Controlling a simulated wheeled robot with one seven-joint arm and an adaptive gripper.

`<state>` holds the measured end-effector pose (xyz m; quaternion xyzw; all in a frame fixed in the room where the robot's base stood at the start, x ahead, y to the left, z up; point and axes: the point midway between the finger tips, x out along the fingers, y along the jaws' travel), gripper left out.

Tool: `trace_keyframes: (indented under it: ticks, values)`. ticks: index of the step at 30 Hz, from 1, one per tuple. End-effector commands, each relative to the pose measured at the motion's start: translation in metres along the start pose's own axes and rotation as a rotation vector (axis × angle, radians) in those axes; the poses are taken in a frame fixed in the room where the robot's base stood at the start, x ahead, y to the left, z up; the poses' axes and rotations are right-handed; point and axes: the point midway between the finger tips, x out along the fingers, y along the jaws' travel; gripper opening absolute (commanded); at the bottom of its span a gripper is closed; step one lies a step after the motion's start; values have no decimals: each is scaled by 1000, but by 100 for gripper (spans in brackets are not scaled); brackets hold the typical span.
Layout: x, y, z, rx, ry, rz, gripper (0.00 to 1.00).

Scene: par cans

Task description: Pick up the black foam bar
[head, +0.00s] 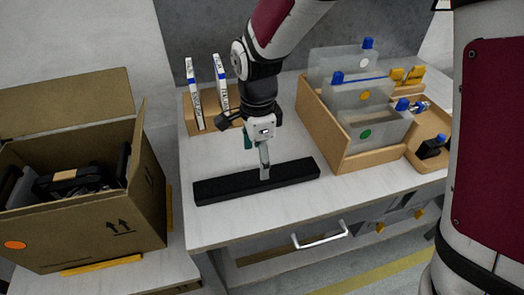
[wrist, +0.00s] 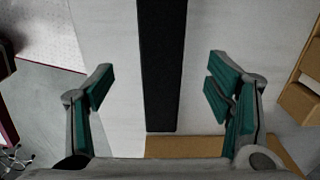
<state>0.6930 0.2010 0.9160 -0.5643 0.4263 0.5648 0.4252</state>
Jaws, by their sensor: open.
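The black foam bar (head: 220,187) lies flat on the light table top (head: 225,226), long and slightly slanted, near the front edge in the head view. My gripper (head: 264,165) is over the middle of the bar. In the wrist view the bar (wrist: 161,65) runs down the middle of the picture. There my gripper (wrist: 160,90) is open, with one teal-padded finger on each side of the bar and clear gaps to both. I cannot tell how far the fingertips are above the table. The gripper partly hides the bar in the head view.
A wooden box with clear dividers (head: 350,160) stands right of the bar, close to its end. A wooden holder with two white upright items (head: 194,95) stands behind left. An open cardboard box (head: 110,225) is at left. A drawer handle (head: 320,237) sticks out in front.

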Motion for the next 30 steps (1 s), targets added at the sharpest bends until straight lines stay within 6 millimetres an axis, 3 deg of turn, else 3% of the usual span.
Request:
trace_keyframes:
  ticks: [3,11,21,30]
  values:
    - [20,0,0,0,0,2,73]
    - [38,0,0,0,0,1,73]
    - [81,-2,0,-1,0,0,73]
    - [84,-2,0,-1,0,-1,73]
